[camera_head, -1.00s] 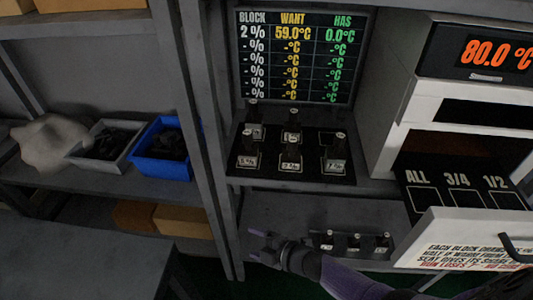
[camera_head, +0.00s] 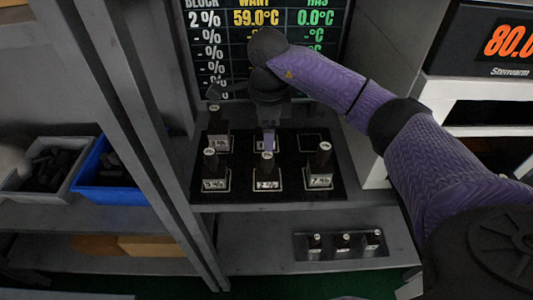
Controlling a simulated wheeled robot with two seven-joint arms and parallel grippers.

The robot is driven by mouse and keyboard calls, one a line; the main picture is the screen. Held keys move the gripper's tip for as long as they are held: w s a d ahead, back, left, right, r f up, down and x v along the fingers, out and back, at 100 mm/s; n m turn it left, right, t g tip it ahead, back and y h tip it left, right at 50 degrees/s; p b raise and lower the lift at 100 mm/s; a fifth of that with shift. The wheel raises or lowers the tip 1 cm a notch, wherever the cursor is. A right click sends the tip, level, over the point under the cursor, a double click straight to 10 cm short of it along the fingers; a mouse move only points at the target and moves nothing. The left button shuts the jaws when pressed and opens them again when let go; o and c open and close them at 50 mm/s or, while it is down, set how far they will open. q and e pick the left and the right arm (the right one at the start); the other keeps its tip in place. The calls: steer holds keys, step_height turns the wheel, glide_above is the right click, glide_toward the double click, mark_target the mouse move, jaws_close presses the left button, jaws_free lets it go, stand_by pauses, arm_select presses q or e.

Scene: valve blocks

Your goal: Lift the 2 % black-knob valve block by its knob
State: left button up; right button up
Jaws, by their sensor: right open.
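The 2 % black-knob valve block (camera_head: 267,184) stands upright in the middle of the front row on the black tray (camera_head: 215,199). Its black knob rises above the white label. Only one finger shows clearly, so I cannot tell whether the fingers touch the knob. My left gripper is not in view.
Blocks stand at front left (camera_head: 214,184), front right (camera_head: 320,180) and back left (camera_head: 218,142); the back-right slot is empty. A small rack (camera_head: 343,246) sits on the lower shelf. A grey post (camera_head: 140,150) rises at left.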

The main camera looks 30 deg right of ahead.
mark_target(267, 155)
steer(key=f, duration=0.3)
steer(key=f+b, duration=0.1)
steer(key=f, duration=0.2)
steer(key=s+f+b, duration=0.1)
steer(key=f, duration=0.2)
steer(key=shift+a+f, duration=0.2)
steer(key=shift+a, duration=0.1)
steer(key=shift+w+f, duration=0.1)
steer(key=shift+f, duration=0.05)
steer(key=shift+c, duration=0.4)
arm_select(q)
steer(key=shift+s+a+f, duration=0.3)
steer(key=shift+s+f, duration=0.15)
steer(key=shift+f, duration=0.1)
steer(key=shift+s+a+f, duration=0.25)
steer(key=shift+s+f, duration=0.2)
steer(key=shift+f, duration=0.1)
arm_select(e)
jaws_close()
